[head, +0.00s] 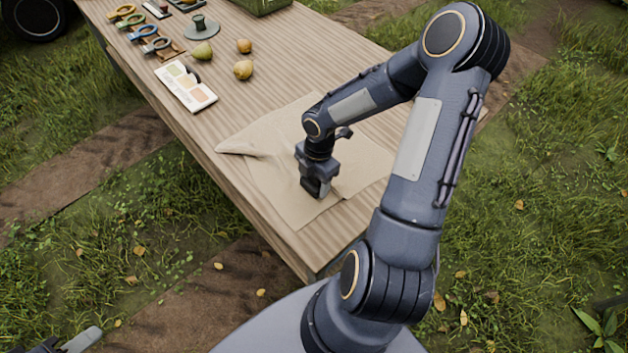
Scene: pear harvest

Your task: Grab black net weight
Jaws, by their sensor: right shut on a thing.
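My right gripper (317,186) points down over the tan cloth (285,204) at the near end of the table. It is shut on a small black block, which looks like the black net weight (313,189). The fingers hide much of the block, and I cannot tell whether it touches the cloth. Part of my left gripper (78,341) shows at the bottom left corner, away from the table. Most of it is cut off by the frame edge.
The wooden table (290,75) also bears a colour card (186,87), a green pear (202,51), yellow pears (243,70), a grey-green disc with a knob (201,27) and several coloured ring tools (143,32). A green crate (265,5) stands at the back. Grass surrounds the table.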

